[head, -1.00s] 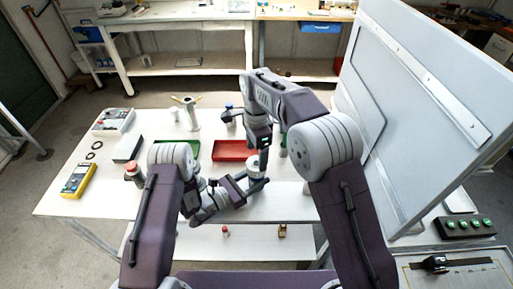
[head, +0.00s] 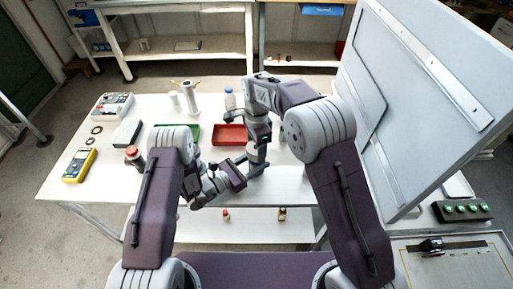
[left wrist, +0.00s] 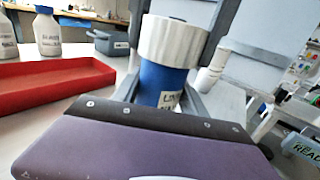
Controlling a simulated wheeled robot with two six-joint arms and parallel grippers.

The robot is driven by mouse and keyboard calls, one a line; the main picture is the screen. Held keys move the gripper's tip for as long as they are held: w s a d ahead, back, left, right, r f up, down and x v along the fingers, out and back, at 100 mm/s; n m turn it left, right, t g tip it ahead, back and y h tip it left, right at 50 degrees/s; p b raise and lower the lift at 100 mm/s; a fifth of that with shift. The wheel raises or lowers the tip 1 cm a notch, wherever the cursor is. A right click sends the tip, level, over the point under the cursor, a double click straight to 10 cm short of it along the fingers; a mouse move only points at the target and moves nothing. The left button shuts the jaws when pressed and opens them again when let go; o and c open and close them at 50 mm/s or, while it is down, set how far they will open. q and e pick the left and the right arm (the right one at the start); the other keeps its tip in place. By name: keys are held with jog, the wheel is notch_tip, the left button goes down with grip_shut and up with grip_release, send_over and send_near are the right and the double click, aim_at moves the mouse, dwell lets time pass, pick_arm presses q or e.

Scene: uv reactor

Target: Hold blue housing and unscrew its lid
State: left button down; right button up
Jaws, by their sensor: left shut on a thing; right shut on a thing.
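The blue housing (left wrist: 160,83) stands upright in the left wrist view, with a partly hidden white label. Its white ribbed lid (left wrist: 172,42) sits on top, and I cannot tell how loose it is. My left gripper (left wrist: 163,98) is shut on the blue body, one grey finger on each side. In the head view the lid (head: 253,152) shows as a small pale shape, and the arms hide most of the housing. My right gripper (head: 258,148) comes down from above and is shut on the lid.
A red tray (head: 231,135) lies behind the grippers, with a green tray (head: 193,133) to its left. A white bottle (head: 229,98) stands behind. A red-topped jar (head: 132,154) and yellow meter (head: 79,165) are at left. A large grey panel (head: 425,90) rises at right.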

jog(key=n, duration=0.4)
jog(key=shift+n, duration=0.4)
jog(key=n, duration=0.9)
jog(key=shift+n, duration=0.3)
jog(key=n, duration=0.6)
jog(key=shift+r+n, duration=0.1)
jog(key=shift+n, duration=0.2)
jog(key=n, duration=0.5)
jog(key=shift+n, duration=0.3)
jog(key=n, duration=0.2)
jog(key=shift+n, duration=0.4)
jog(key=shift+r, duration=0.15)
jog(key=shift+r, duration=0.95)
